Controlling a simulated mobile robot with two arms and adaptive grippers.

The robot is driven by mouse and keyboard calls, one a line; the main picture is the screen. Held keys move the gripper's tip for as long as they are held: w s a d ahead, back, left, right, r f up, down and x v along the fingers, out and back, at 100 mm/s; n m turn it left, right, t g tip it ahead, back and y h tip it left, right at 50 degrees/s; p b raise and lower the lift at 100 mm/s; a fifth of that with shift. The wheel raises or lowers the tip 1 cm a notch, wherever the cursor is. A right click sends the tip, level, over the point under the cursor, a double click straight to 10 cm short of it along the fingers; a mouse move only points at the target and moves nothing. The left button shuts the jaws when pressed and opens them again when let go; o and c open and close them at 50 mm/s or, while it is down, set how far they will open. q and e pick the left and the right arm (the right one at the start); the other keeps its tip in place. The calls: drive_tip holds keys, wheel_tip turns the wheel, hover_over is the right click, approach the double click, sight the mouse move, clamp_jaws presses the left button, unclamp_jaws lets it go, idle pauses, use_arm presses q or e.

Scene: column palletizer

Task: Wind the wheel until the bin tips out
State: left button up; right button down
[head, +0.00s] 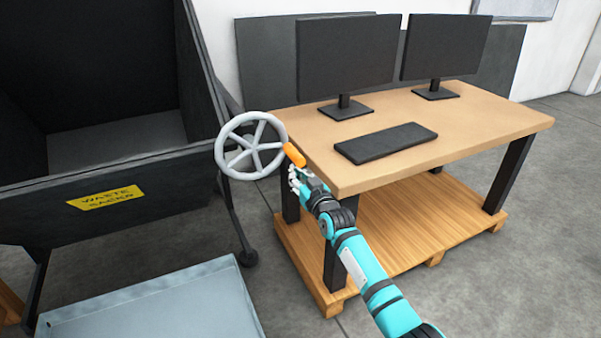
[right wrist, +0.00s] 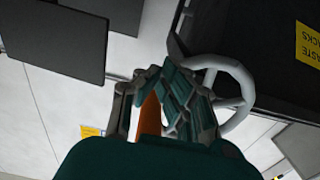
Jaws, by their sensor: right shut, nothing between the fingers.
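The grey spoked wheel (head: 233,158) stands at the right side of the dark bin (head: 55,225), with an orange handle (head: 295,155) on its right rim. The bin has a yellow label reading "WASTE SACKS" (head: 106,197); its visible inside looks empty. My right gripper (head: 297,178) is just below the orange handle, shut with nothing held. In the right wrist view, the orange handle (right wrist: 150,114) shows by the fingers and is partly hidden by them; the wheel rim (right wrist: 238,75) is behind. I cannot tell whether they touch. My left gripper is not in view.
A wooden table (head: 470,115) with two monitors (head: 345,55) and a black keyboard (head: 386,143) stands right of the wheel, close to my right arm. A pallet (head: 420,225) lies beneath it. A grey-blue flat-topped object (head: 160,305) is in front of the bin.

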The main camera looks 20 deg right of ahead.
drive_tip(key=f, duration=0.1)
drive_tip(key=a+f+b, duration=0.1)
drive_tip(key=f, duration=0.1)
drive_tip(key=shift+a+f+b, duration=0.1)
drive_tip(key=shift+f+b, duration=0.1)
drive_tip(key=shift+b, duration=0.1)
drive_tip(key=c, duration=0.9)
unclamp_jaws()
